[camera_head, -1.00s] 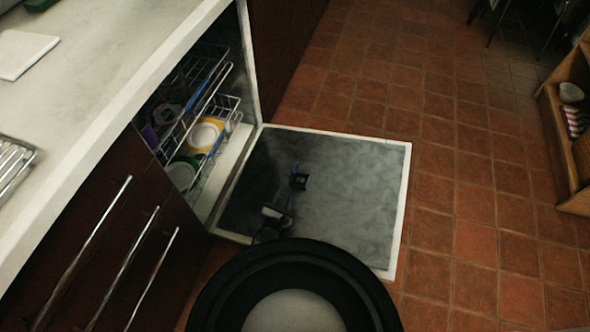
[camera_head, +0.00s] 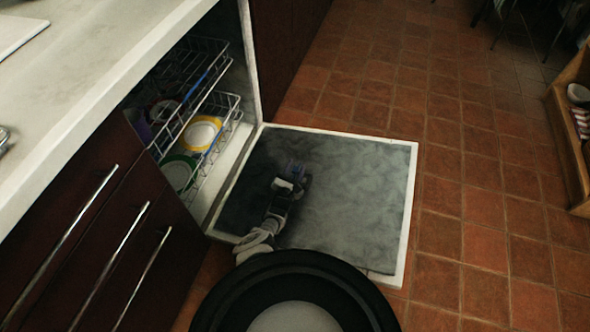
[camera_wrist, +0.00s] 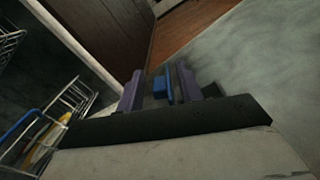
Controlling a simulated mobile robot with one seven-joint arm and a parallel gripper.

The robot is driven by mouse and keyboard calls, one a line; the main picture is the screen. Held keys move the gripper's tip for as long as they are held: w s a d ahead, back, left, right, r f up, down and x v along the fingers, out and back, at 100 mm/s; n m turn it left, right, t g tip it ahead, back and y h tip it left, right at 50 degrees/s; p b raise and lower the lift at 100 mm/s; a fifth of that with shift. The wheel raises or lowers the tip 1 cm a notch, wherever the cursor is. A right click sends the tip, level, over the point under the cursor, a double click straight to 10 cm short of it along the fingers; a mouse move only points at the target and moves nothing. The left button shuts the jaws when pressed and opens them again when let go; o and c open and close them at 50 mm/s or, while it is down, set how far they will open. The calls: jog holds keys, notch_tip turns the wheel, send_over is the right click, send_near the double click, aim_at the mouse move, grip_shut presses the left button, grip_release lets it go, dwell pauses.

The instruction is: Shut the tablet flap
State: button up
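My gripper (camera_head: 295,168) is over the dark inner face of the lowered dishwasher door (camera_head: 345,215), left of its middle. In the wrist view its two purple fingers (camera_wrist: 160,90) stand apart. A small blue piece (camera_wrist: 163,88) shows between and beyond them, with dark parts beside it. I cannot tell whether this is the tablet flap or whether a finger touches it. In the head view my gripper covers that spot, so the flap cannot be made out.
The dishwasher's racks (camera_head: 215,125) hold plates, including a yellow-rimmed one (camera_head: 202,133) and a green-rimmed one (camera_head: 180,172). The counter (camera_head: 90,70) and dark drawers (camera_head: 75,225) stand on the left. Tiled floor (camera_head: 470,190) is free on the right, up to a wooden shelf (camera_head: 572,130).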

aim_at(304, 180)
grip_shut()
jog(key=shift+s+d+m, duration=0.1)
jog(key=shift+d+m, duration=0.05)
jog(key=shift+m, duration=0.15)
dwell(0.4)
jog(key=m, duration=0.1)
jog(key=d+m, duration=0.1)
jog(key=m, duration=0.1)
jog(key=shift+s+d+f, duration=0.25)
jog(key=shift+f, duration=0.1)
jog(key=shift+s+d+f+m, duration=0.15)
jog(key=shift+d+f+m, duration=0.25)
jog(key=shift+m, duration=0.6)
jog(key=shift+s+d+f+m, duration=0.1)
jog(key=shift+d+f+m, duration=0.2)
jog(key=shift+m, duration=0.7)
grip_release()
jog(key=shift+r, duration=0.1)
